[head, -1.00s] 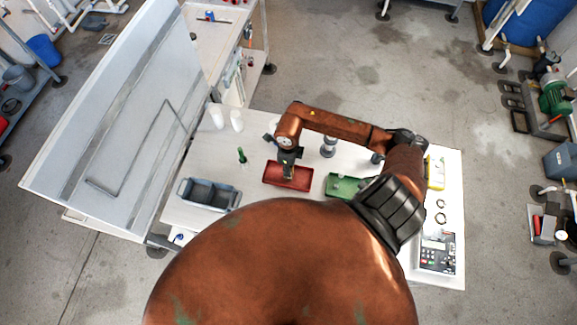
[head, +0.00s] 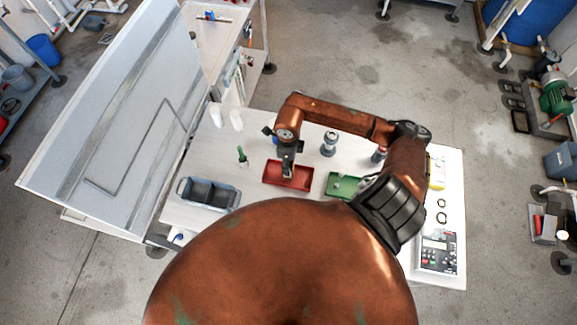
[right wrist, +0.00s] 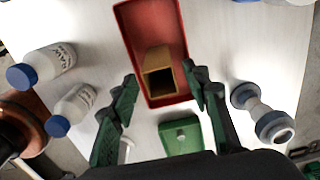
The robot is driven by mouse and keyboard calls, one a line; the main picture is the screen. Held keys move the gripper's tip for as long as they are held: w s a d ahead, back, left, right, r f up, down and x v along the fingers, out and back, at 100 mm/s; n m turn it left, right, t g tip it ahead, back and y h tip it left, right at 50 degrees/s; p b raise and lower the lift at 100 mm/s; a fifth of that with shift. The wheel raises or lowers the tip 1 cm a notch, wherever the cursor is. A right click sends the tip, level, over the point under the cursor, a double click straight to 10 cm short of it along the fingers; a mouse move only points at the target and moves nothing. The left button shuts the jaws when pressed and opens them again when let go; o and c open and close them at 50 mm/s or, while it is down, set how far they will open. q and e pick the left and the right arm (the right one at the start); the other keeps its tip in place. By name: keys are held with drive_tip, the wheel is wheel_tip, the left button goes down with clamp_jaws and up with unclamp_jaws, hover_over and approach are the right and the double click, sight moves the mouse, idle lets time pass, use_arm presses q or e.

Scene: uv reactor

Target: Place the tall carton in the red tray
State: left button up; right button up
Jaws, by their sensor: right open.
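The tan carton (right wrist: 160,58) is within the red tray (right wrist: 133,18) in the right wrist view, with its dark open end towards the camera. Whether it rests on the tray floor is hard to tell. My right gripper (right wrist: 159,74) is open, one finger on each side of the carton, with gaps visible. In the head view my right gripper (head: 287,168) hangs over the red tray (head: 302,181), largely hiding the carton. My left gripper is not in view.
A green tray (head: 343,187) lies right of the red one, with a grey cylindrical fitting (head: 329,143) behind. A grey divided bin (head: 208,194) and green bottle (head: 242,156) stand to the left.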

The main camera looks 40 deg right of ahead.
wheel_tip(320, 180, up, 9)
drive_tip(key=b, duration=0.1)
drive_tip(key=shift+f, duration=0.15)
idle(0.5)
